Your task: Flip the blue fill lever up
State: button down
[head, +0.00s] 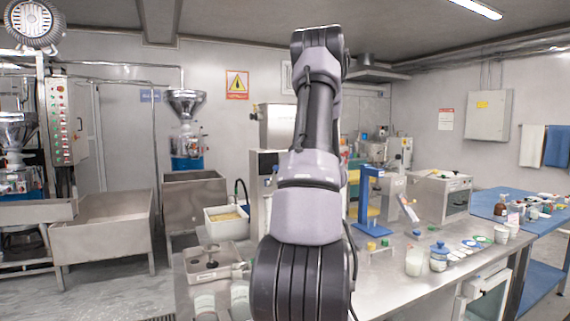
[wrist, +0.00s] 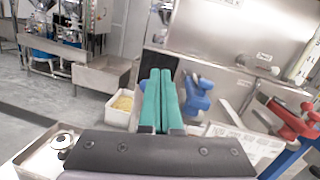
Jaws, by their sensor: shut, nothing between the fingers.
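My gripper (wrist: 160,74) is shut and empty, with its two green fingers pressed together, pointing forward in the wrist view. A blue part (wrist: 199,95), which looks like the blue fill lever, is just right of the fingers, in front of the steel machine (wrist: 225,35). The fingers hide some of its left side, and I cannot tell whether they touch it. Its exact tilt is unclear. In the head view my arm covers the middle of the scene, so neither the gripper nor the lever shows there.
A white bin of beans (head: 226,221) stands left of my arm, near a steel tray (head: 215,262). A blue stand (head: 369,200) is right of my arm; a red-handled part (wrist: 290,118) is at right in the wrist view. Jars (head: 438,256) and cups occupy the right counter.

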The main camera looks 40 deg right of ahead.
jog(key=s, duration=0.1)
jog(key=s+r, duration=0.1)
jog(key=s, duration=0.1)
jog(key=shift+s+a+r, duration=0.1)
jog(key=shift+s+a, duration=0.1)
jog(key=shift+s, duration=0.05)
jog(key=s+f+t, duration=0.2)
jog(key=f, duration=1)
jog(key=s+f+t, duration=0.1)
jog(key=f+t, duration=0.1)
jog(key=f, duration=1)
jog(key=shift+s+a+n, duration=0.35)
jog(key=shift+n, duration=0.05)
jog(key=shift+f, duration=0.1)
